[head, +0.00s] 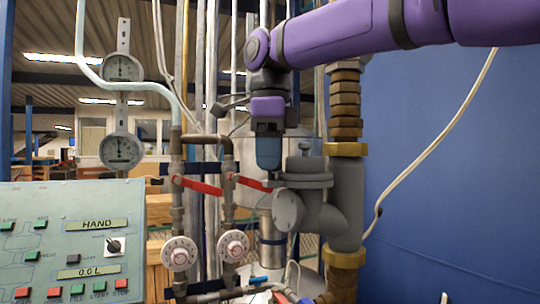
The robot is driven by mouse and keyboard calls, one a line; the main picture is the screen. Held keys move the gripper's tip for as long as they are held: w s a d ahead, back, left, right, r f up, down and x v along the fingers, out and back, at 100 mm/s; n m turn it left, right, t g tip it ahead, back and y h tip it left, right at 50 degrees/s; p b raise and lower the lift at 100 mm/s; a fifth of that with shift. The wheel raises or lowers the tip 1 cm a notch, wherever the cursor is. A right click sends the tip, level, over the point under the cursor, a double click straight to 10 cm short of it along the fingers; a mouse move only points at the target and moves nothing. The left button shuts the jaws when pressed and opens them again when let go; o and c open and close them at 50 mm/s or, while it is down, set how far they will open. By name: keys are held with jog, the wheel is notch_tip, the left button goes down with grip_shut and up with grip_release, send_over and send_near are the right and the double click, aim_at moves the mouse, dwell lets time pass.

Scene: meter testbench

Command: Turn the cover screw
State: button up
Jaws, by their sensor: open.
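A grey cast fitting (345,195) sits on the thick vertical pipe right of centre. It has a round flanged cover (304,170) on its upper left. A small upright stub, which looks like the cover screw (305,149), stands on top of this cover. My gripper (268,170) hangs down from my purple arm, just left of the cover and close to it in the picture. I cannot tell its exact depth or whether it touches. Its jaws are open, and I see nothing held between them.
Red lever handles (197,186) and thin vertical pipes stand left of my gripper. Dials (180,253) sit below them. A control panel (75,240) fills the lower left, with round gauges (122,150) above. A plain blue wall (450,170) lies to the right, crossed by a cable.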

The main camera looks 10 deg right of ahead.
jog(key=c, duration=0.9)
jog(key=shift+n, duration=0.4)
jog(key=n, duration=0.5)
jog(key=shift+n, duration=0.4)
jog(key=n, duration=0.5)
jog(key=shift+s+n, duration=0.15)
jog(key=shift+n, duration=0.15)
jog(key=o, duration=0.9)
